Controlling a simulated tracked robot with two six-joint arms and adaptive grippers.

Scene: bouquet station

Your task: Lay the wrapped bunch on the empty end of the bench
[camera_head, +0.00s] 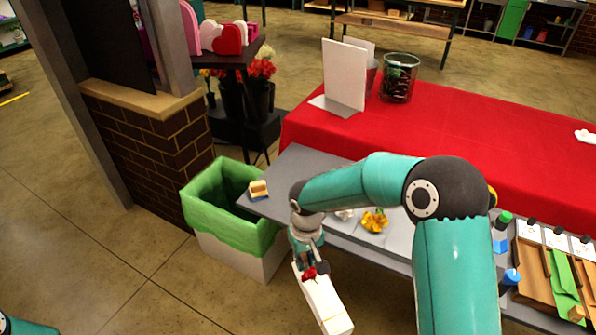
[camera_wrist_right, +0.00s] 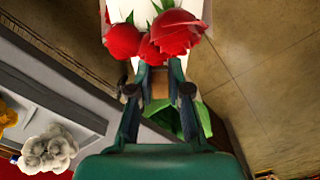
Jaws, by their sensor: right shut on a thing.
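The wrapped bunch (camera_head: 322,302), white paper around red roses, hangs in my right gripper (camera_head: 309,268), beyond the front edge of the grey bench (camera_head: 297,163) and over the floor. In the right wrist view, the red roses (camera_wrist_right: 168,32) and white wrap (camera_wrist_right: 190,7) show just past the fingers of my right gripper (camera_wrist_right: 157,90), which is shut on the bunch. The bench's left end is mostly bare, partly hidden by my right arm. My left gripper is out of view; only a bit of teal arm shows at bottom left.
A small wood-coloured block (camera_head: 258,189) sits at the bench's left corner. A bin with a green liner (camera_head: 208,213) stands below it. A yellow flower (camera_head: 375,221) and a white flower (camera_wrist_right: 48,150) lie on the bench. Tools and envelopes fill the right end. A red-covered table (camera_head: 460,120) stands behind.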

